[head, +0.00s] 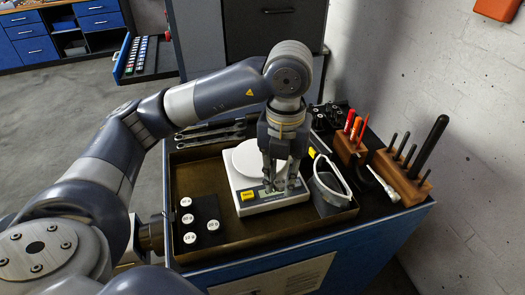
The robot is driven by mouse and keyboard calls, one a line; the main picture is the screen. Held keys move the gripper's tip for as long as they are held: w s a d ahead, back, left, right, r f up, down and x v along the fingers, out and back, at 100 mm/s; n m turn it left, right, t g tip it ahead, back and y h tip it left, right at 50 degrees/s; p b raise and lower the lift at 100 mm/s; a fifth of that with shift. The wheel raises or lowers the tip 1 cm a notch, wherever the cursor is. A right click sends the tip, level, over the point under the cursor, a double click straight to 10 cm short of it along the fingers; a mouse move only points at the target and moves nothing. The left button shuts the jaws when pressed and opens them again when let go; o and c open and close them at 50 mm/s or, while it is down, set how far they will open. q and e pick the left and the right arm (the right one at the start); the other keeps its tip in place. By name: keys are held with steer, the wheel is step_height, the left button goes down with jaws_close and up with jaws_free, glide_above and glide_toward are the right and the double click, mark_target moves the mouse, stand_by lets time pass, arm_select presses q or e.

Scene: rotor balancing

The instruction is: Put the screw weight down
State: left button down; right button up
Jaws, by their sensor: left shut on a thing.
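My left gripper (283,187) points down over the front of the white scale (243,195), near its display. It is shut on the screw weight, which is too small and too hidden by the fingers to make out. I cannot tell whether the weight touches the scale. The round scale plate (256,160) looks empty and lies just behind and left of the fingers. Several white round weights with gram labels stand on a black pad (212,211) at the left of the tray. My right gripper is not in view.
Wooden racks with red-handled tools and black-handled drivers (403,175) stand at the right, near the wall.

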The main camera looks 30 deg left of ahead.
arm_select(q)
steer(key=p, duration=0.5)
glide_above(259, 156)
steer(key=shift+d+f, duration=0.1)
steer(key=shift+f, duration=0.55)
step_height(259, 156, down, 2)
steer(key=shift+f+p, duration=0.25)
steer(key=shift+p, duration=0.55)
steer(key=shift+f, duration=0.55)
steer(key=shift+f, duration=0.15)
steer(key=c, duration=1.4)
jaws_free()
